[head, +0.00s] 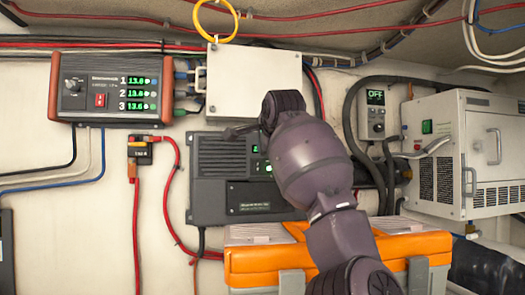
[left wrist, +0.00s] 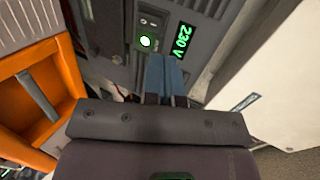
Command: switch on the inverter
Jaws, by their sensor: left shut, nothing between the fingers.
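The inverter (head: 222,165) is a dark grey box on the wall, partly hidden by my left arm in the head view. In the left wrist view its face (left wrist: 210,25) shows a lit green "230 V" display (left wrist: 183,40), a round button (left wrist: 145,42) glowing green and a small dark switch panel (left wrist: 150,20) beside it. My left gripper (left wrist: 163,68) is shut and empty. Its blue fingertips point at the inverter face, close to the button and display. Contact cannot be told. My right gripper is in neither view.
An orange case (head: 400,250) stands below the inverter. A white box (head: 255,75) is above it. An orange-ended charger (head: 110,88) with green readouts hangs at left. At right are an "OFF" panel (head: 375,97) and a white unit (head: 480,150). Cables run along the wall.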

